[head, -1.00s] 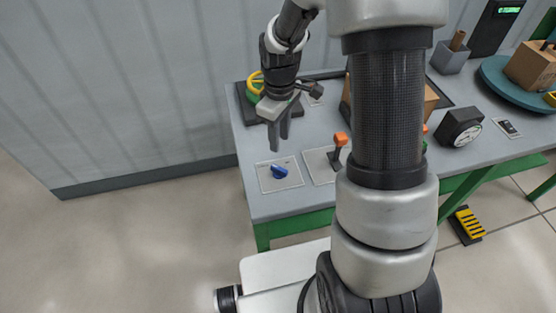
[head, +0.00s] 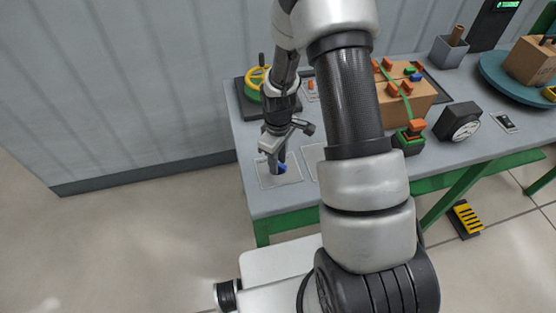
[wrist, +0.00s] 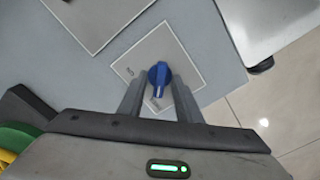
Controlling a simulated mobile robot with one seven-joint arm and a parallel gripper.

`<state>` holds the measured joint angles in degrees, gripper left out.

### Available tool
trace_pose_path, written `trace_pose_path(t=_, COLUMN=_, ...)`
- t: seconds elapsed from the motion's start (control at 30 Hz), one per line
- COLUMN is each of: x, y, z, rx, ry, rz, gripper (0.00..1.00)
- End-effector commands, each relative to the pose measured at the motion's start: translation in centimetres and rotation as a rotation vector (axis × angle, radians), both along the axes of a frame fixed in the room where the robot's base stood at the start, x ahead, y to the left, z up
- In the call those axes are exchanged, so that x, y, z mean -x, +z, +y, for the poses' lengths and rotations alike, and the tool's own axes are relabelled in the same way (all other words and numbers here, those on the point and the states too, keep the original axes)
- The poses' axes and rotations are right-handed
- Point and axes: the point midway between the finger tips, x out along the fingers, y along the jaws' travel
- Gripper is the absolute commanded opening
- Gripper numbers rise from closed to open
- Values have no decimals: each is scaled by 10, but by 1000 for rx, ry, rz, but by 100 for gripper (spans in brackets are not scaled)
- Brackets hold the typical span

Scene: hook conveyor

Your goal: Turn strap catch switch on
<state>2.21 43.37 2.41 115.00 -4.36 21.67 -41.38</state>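A blue rotary switch knob (head: 283,168) sits on a pale square plate (head: 289,180) at the table's near left corner. In the wrist view the knob (wrist: 159,75) has a pale pointer line and small dark marks beside it, too small to read. My gripper (wrist: 158,85) is open, with one finger on each side of the knob's lower part and gaps visible at both sides. In the head view my gripper (head: 276,166) points down over the plate and hides part of the knob. Contact with the knob cannot be told.
A cardboard box (head: 412,103) with a green strap and orange clips, and a dial gauge (head: 458,122), stand to the right. A second plate (wrist: 98,18) lies beside the switch plate. The table's near edge is close.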

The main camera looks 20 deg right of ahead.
Motion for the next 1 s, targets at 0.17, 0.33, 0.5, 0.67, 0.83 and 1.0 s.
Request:
trace_pose_path(t=0.17, x=0, y=0, z=0, rx=0, ry=0, rz=0, gripper=9)
trace_pose_path(t=0.33, x=0, y=0, z=0, rx=0, ry=0, rz=0, gripper=0)
trace_pose_path(t=0.5, x=0, y=0, z=0, rx=0, ry=-14, rz=0, gripper=0)
trace_pose_path(t=0.67, x=0, y=-1, z=0, rx=1, ry=-66, rz=0, gripper=0)
trace_pose_path(t=0.83, x=-1, y=-2, z=0, rx=1, ry=-175, rz=-1, gripper=0)
trace_pose_path(t=1.0, x=0, y=-2, z=0, rx=1, ry=-325, rz=-1, gripper=0)
